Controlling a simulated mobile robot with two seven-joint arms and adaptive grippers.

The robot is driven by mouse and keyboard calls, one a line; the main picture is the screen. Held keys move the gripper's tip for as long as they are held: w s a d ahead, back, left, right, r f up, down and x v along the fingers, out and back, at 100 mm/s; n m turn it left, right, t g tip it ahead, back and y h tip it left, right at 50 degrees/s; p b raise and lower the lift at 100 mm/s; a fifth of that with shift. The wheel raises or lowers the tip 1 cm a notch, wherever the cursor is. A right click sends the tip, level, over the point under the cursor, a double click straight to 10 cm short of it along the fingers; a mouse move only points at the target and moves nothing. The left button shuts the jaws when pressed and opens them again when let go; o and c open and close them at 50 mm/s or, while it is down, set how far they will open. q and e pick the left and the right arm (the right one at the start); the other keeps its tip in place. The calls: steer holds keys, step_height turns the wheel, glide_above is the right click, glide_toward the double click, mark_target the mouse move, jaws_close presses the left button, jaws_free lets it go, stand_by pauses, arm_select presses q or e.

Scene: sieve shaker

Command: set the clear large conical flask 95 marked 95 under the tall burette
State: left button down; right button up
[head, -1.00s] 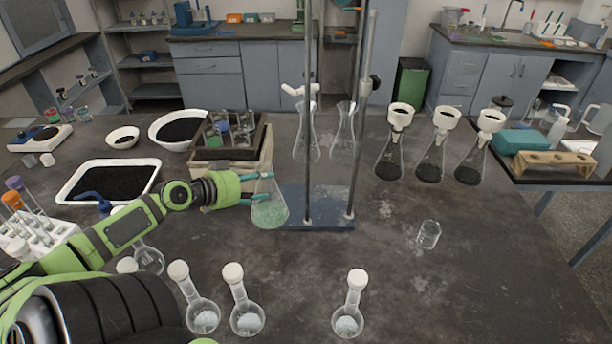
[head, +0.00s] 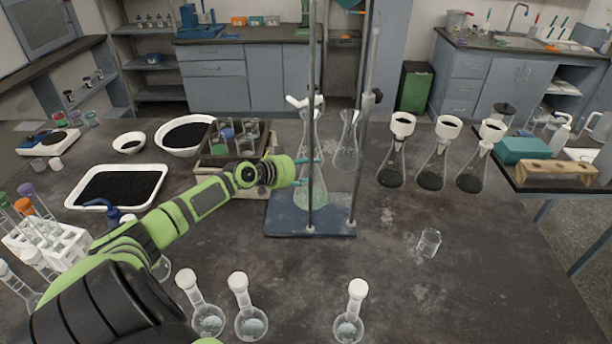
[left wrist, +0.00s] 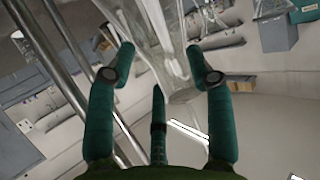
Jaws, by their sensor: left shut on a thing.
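In the left wrist view, glass shows between the fingers (left wrist: 160,55). Its 95 mark is not readable. The tall burette is hard to make out among the rods; a white clamp piece (head: 303,101) shows above the flask. My right gripper is out of view.
Another conical flask (head: 346,148) stands behind the stand. Several funnel-topped flasks (head: 391,165) are at the right, with a small beaker (head: 429,243) nearer. Stoppered round flasks (head: 250,322) line the front. A wooden-framed rack (head: 263,148) is to the left.

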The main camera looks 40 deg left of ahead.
mark_target(306, 177)
arm_select(q)
steer(key=shift+w+f, duration=0.2)
steer(key=shift+w, duration=0.05)
steer(key=shift+f, duration=1.5)
steer(key=shift+s+f, duration=0.1)
steer(key=shift+f, duration=0.05)
steer(key=shift+c, duration=2.3)
jaws_free()
steer(key=v, duration=1.2)
